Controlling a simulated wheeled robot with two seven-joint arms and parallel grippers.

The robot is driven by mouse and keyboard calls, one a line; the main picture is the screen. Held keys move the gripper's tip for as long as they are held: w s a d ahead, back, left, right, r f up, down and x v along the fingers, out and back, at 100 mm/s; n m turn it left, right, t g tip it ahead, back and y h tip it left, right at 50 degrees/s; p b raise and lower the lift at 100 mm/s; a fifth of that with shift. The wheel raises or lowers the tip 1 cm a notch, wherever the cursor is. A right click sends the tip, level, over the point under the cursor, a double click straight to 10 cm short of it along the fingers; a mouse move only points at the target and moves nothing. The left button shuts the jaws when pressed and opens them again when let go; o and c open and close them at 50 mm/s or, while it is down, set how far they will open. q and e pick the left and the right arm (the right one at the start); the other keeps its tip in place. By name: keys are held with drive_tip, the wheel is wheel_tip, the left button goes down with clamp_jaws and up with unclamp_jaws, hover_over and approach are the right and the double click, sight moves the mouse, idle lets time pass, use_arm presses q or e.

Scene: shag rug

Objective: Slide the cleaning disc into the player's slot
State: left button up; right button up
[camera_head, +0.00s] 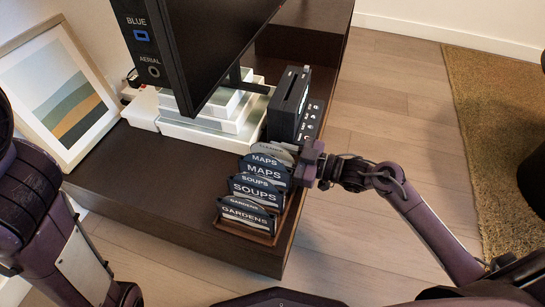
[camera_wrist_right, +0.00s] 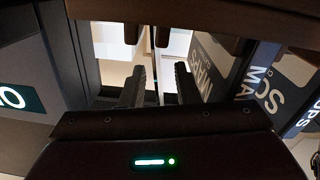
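The cleaning disc (camera_head: 274,149) is a grey disc, its lettering partly cut off, standing upright at the back of the wooden rack (camera_head: 246,235). My right gripper (camera_head: 306,163) is at the right side of the disc. In the right wrist view, the fingers of my right gripper (camera_wrist_right: 156,86) are apart. A thin upright edge, probably the disc, shows between them, with gaps on both sides. My left arm shows at the left, but its gripper is out of view.
Cases marked MAPS (camera_head: 264,172), SOUPS (camera_head: 256,190) and GARDENS (camera_head: 246,214) stand in the rack in front of the disc. A television (camera_head: 210,45) and white boxes (camera_head: 215,125) are left of the player. A framed picture (camera_head: 58,92) leans at far left.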

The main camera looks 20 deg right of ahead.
clamp_jaws()
